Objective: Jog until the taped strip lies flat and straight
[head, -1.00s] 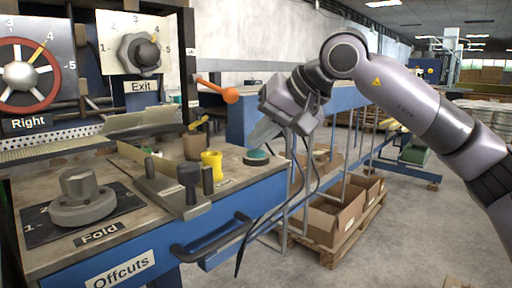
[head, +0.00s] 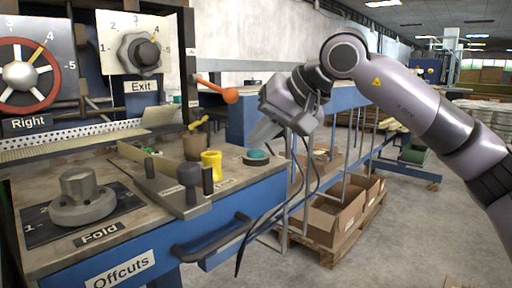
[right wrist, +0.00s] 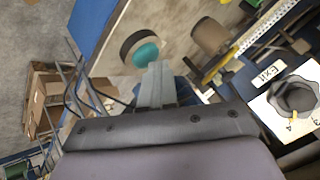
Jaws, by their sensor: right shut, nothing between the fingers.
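A round teal button (head: 256,155) in a dark ring sits at the right end of the bench top. It also shows in the right wrist view (right wrist: 145,54). My right gripper (head: 262,134) is shut and empty, its fingertips pointing down just above the button; I cannot tell whether they touch it. Its fingers also show in the right wrist view (right wrist: 158,75). A pale flat piece (head: 160,116), possibly the taped strip, lies at the right end of the perforated plate (head: 70,140); its flatness is unclear. My left gripper is not in view.
A yellow cup (head: 211,165), a brown cup (head: 195,147) and a dark-handled lever (head: 189,178) stand left of the button. An orange-knobbed lever (head: 229,95) projects above. The Fold knob (head: 82,196) is at the front left. Cardboard boxes (head: 334,220) sit on a pallet.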

